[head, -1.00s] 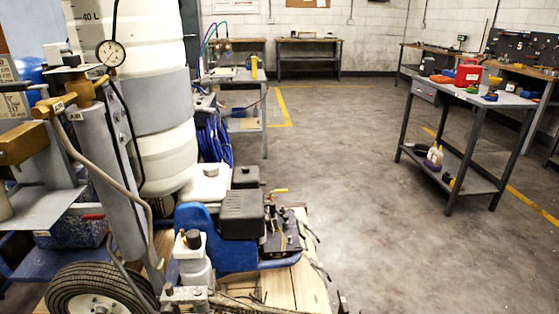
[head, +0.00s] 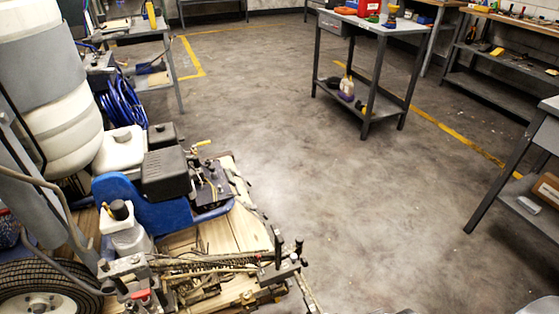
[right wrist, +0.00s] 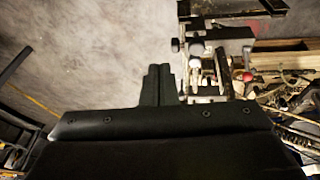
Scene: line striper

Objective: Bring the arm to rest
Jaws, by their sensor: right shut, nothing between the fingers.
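My right gripper (right wrist: 158,84) shows in the right wrist view as two dark fingers pressed together, with nothing between them. It points toward the floor and stands beside the front hardware of the line striper (right wrist: 225,65), at the right of that view. I cannot tell whether it touches anything. In the head view the line striper (head: 150,205) fills the left side, with a blue frame, a black engine box and a white tank. Neither gripper shows in the head view.
The striper rests on a wooden pallet (head: 225,225). A grey work table (head: 345,22) with tools stands at the top. Another table (head: 545,140) is at the right edge. A coiled blue hose (head: 122,103) hangs behind the striper. The concrete floor (head: 370,210) between is clear.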

